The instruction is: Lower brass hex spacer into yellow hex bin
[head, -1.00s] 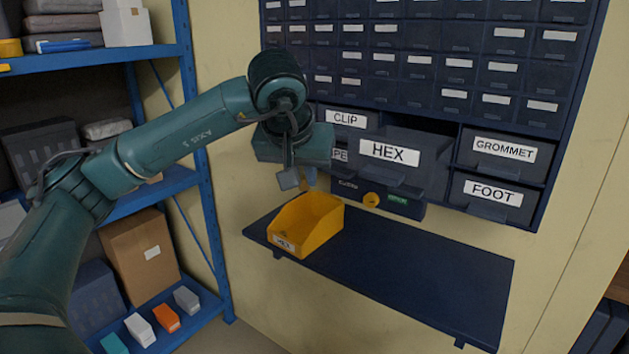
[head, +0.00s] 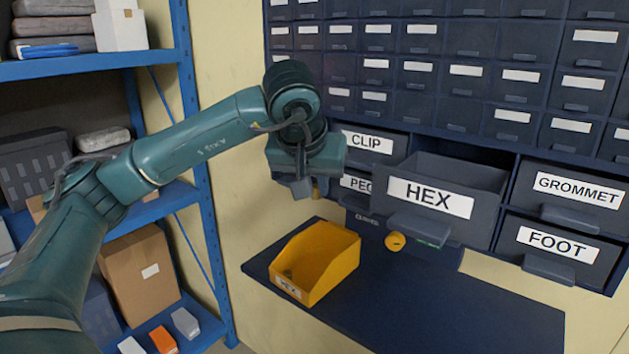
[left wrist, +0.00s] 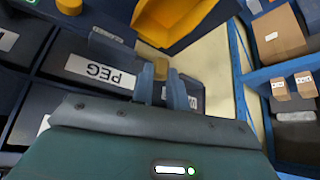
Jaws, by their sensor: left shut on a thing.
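The brass hex spacer (head: 320,187) is a small golden piece held at the tips of my left gripper (head: 308,188). In the left wrist view the spacer (left wrist: 160,68) shows between the two grey fingers. The yellow bin (head: 335,275), labelled HEX at its front, stands on the dark shelf, open at the top. My left gripper is above the bin's back rim in the head view, apart from it. In the left wrist view the bin (left wrist: 165,38) is beyond the fingertips. A small dark item shows inside the bin. My right gripper is not in view.
The HEX drawer (head: 430,198) sticks out of the dark cabinet to the right of my gripper. The dark shelf (head: 440,310) is clear right of the bin. A blue rack (head: 195,150) stands left.

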